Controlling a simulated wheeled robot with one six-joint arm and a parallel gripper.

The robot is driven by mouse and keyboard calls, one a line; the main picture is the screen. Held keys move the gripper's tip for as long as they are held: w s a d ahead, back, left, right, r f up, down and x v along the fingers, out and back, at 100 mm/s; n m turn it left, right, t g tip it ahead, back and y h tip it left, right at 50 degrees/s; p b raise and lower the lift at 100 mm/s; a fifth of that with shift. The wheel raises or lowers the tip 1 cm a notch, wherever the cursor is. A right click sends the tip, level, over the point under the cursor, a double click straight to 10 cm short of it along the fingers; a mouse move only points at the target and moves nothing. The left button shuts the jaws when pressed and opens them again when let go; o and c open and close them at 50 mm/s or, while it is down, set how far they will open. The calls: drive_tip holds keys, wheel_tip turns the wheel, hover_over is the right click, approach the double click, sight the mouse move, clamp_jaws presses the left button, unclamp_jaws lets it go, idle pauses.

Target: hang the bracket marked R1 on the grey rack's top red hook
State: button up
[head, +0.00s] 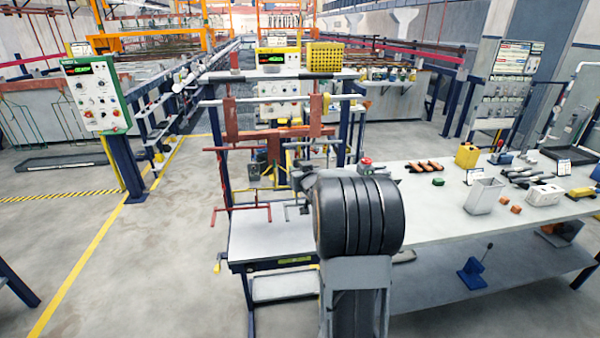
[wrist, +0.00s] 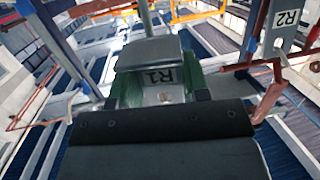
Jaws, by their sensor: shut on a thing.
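In the wrist view my gripper (wrist: 164,90) is shut on a grey bracket (wrist: 150,76) marked R1. The label reads upside down, between the green finger pads. The bracket's far end is hard to make out. In the head view my black wrist hides most of the gripper and the bracket. The grey rack (head: 226,165) stands behind and left of my wrist, with red hooks (head: 240,212) low on its left side. Reddish parts show higher on it, but I cannot tell which is the top red hook. A red hook (wrist: 38,124) also shows at the wrist view's left.
A bracket marked R2 (wrist: 285,22) hangs at the wrist view's upper right, near red bars. A workbench (head: 435,205) with a white bin (head: 485,196) and small parts stands right of my arm. A control panel (head: 96,95) stands at left. The floor at left is open.

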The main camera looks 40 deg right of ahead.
drive_tip(key=shift+w+d+f+b, duration=0.3)
drive_tip(key=shift+w+f+b, duration=0.25)
drive_tip(key=shift+w, duration=0.1)
idle(0.9)
idle(0.4)
